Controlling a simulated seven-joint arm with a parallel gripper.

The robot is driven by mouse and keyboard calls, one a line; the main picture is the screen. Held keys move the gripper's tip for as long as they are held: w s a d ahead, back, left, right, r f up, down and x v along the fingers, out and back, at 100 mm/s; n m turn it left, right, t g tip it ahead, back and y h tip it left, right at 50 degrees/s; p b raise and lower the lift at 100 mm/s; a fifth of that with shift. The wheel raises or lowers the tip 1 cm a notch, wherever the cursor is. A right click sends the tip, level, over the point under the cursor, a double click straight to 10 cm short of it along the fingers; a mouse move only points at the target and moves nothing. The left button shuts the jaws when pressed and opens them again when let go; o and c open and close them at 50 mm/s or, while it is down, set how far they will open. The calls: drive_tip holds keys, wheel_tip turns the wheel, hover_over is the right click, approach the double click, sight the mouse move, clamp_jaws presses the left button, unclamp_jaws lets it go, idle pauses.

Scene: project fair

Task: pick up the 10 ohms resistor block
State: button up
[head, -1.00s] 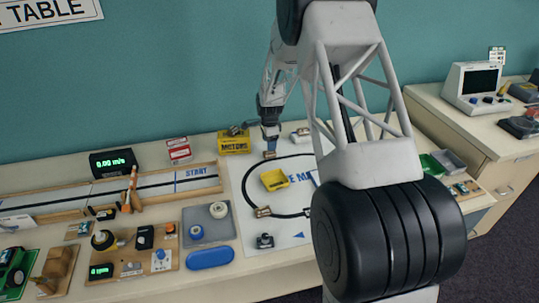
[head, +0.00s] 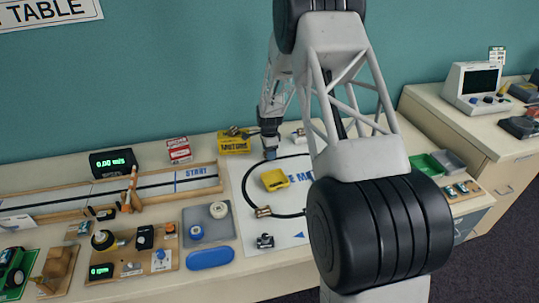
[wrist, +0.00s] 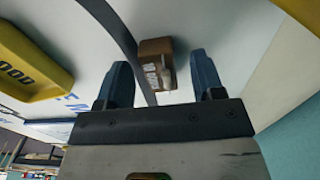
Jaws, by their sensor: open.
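A small brown block (wrist: 157,62) with dark lettering, too blurred to read fully, lies on the white mat in the wrist view. It appears to be the resistor block. My gripper (wrist: 163,78) is open, with one blue finger on each side of the block's position; the block sits a little beyond the fingertips' line and is not gripped. In the head view my gripper (head: 270,153) is low over the mat at its back part, and it hides the block there.
A yellow tray (head: 274,180) lies on the mat close by; its edge shows in the wrist view (wrist: 32,62). A yellow MOTORS bin (head: 234,147) stands behind. A similar small component (head: 263,211) and a dark one (head: 265,241) lie nearer the front.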

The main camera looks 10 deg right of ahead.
drive_tip(key=c, duration=1)
drive_tip(key=shift+r, duration=0.1)
drive_tip(key=shift+r, duration=0.5)
drive_tip(key=shift+s+r, duration=0.15)
drive_tip(key=shift+r, duration=0.45)
drive_tip(key=shift+s+r, duration=0.15)
drive_tip(key=shift+r, duration=0.45)
drive_tip(key=s, duration=0.5)
drive_tip(key=s+r, duration=0.1)
drive_tip(key=s, duration=0.4)
drive_tip(key=s+a, duration=0.1)
drive_tip(key=s, duration=0.4)
drive_tip(key=shift+s+r, duration=0.2)
